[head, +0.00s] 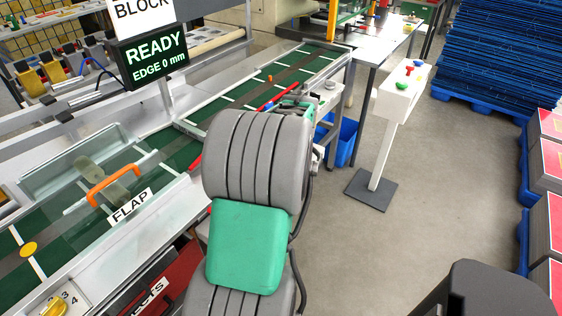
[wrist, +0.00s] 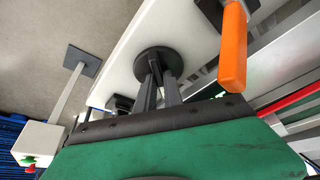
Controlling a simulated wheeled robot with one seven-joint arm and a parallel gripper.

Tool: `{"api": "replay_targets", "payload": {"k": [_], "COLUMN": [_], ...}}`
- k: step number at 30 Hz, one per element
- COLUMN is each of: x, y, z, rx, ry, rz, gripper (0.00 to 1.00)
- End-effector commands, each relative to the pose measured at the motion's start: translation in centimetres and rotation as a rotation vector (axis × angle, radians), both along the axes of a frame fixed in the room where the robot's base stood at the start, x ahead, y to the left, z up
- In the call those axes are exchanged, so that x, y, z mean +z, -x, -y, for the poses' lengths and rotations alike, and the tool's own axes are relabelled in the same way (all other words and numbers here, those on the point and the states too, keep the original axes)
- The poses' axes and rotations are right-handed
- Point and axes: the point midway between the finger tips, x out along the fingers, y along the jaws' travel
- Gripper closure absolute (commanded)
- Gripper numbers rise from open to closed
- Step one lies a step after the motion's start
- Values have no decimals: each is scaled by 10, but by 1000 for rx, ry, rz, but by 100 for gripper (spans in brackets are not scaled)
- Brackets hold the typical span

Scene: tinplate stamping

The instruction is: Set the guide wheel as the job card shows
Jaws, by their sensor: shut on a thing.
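In the wrist view, a round black wheel (wrist: 152,54) sits on a white panel. My gripper (wrist: 159,80) has its two grey fingers at this wheel and is shut on its near side; the fingers hide part of it. I take it for the guide wheel, but no label on it shows. In the head view my arm hides the gripper and the wheel. The display (head: 155,60) reads "READY" and "EDGE 0 mm". I cannot make out a job card in either view.
An orange handle (wrist: 233,48) stands close to the right of my gripper. A second black round part (wrist: 119,103) is partly hidden at left. The conveyor (head: 299,66) runs along the left.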

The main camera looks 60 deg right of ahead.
Motion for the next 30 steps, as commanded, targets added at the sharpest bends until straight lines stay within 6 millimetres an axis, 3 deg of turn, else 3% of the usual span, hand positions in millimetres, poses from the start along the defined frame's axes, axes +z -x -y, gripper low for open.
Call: {"api": "replay_targets", "payload": {"k": [18, 19, 21, 26, 30], "x": [0, 1, 0, 0, 0], "y": [0, 0, 0, 0, 0], "z": [0, 0, 0, 0, 0], "rx": [44, 44, 44, 43, 43], "ry": [1, 1, 0, 0, 0], "rz": [1, 1, 0, 0, 0], "gripper": [100, 86, 80, 67, 66]}}
